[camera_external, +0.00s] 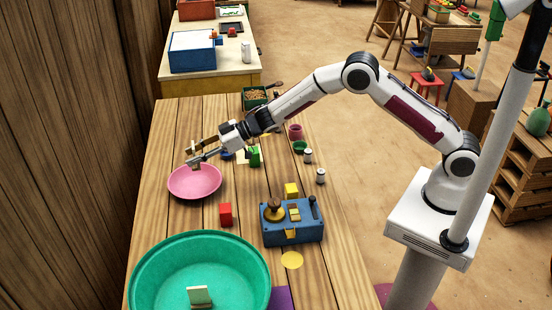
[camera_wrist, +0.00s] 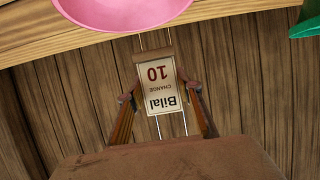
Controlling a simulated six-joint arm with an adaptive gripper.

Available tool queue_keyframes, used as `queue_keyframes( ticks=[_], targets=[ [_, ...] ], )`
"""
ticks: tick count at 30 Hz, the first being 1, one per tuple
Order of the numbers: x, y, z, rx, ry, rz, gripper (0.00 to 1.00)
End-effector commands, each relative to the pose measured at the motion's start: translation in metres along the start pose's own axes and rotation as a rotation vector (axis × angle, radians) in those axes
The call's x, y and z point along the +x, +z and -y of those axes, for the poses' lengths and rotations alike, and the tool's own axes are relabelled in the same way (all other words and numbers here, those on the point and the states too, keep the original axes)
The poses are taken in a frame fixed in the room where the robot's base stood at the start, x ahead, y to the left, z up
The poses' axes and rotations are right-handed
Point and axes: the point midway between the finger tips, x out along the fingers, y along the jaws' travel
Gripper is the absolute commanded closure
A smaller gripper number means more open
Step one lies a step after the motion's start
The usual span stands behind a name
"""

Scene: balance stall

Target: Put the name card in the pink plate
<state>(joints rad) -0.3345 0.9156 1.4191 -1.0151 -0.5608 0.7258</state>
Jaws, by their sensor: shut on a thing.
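In the external view my gripper (camera_external: 194,152) is above the far side of the pink plate (camera_external: 194,184), and the card is hard to make out there. The pink plate is round and looks empty; its edge also shows at the top of the wrist view (camera_wrist: 120,14).
A large green basin (camera_external: 150,262) with a small card in it (camera_external: 199,295) stands at the near end. A red block (camera_external: 226,214) and a blue device (camera_external: 292,232) are right of the plate. Small pots and jars stand farther back. A wooden wall (camera_external: 70,150) is at left.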

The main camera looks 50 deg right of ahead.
Motion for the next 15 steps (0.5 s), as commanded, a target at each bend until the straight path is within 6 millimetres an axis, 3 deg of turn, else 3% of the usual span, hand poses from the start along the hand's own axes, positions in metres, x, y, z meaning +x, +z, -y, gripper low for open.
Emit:
queue_keyframes(
  ticks=[8,15],
  targets=[
    [0.007,-0.024,-0.014,0.007,0.021,-0.002,0.87],
    [0.008,-0.021,-0.018,0.021,0.048,0.0,0.87]
  ],
)
